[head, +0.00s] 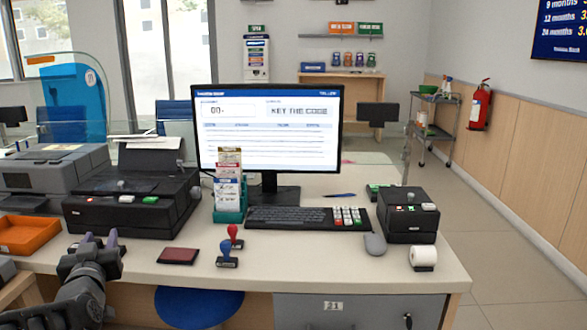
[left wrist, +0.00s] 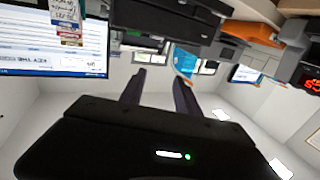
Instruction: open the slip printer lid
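A small black boxy printer (head: 408,222) stands at the right end of the counter, with a red light and green and white buttons on top; I take it for the slip printer. Its top looks shut. A white paper roll (head: 423,258) sits in front of it. A larger black printer (head: 130,205) with paper standing out of its back is at the left. My left gripper (head: 100,242) is at the counter's front left, before the larger printer and far from the small one. Its two fingers are apart and empty in the left wrist view (left wrist: 160,92). My right gripper is out of view.
A monitor (head: 268,130), keyboard (head: 288,218) and slip holder (head: 228,205) stand mid-counter. An orange tray (head: 28,234) is at far left.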

